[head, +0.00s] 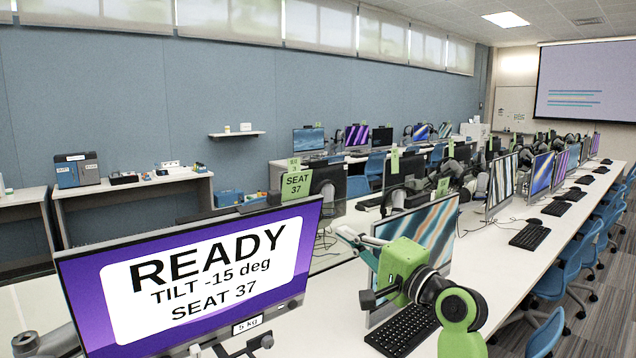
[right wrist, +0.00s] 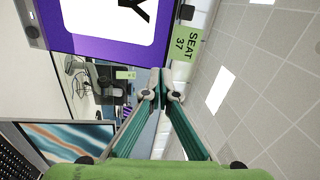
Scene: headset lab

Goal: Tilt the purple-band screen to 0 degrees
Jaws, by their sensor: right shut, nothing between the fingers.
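The purple-band screen (head: 190,275) stands large at the front left of the head view. It has a purple surround and a white panel reading "READY, TILT -15 deg, SEAT 37". A "5 kg" label is on its lower edge. In the right wrist view its corner (right wrist: 90,42) shows sideways at the top, with part of the "Y". My right gripper (head: 345,236) is to the right of the screen, apart from it. Its fingertips (right wrist: 161,78) are together and empty.
A striped monitor (head: 425,235) stands just behind my right gripper, with a black keyboard (head: 403,328) before it. A green "SEAT 37" tag (head: 296,185) is above the purple-band screen. More monitors line the white desk (head: 500,250). Blue chairs (head: 560,270) are at right.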

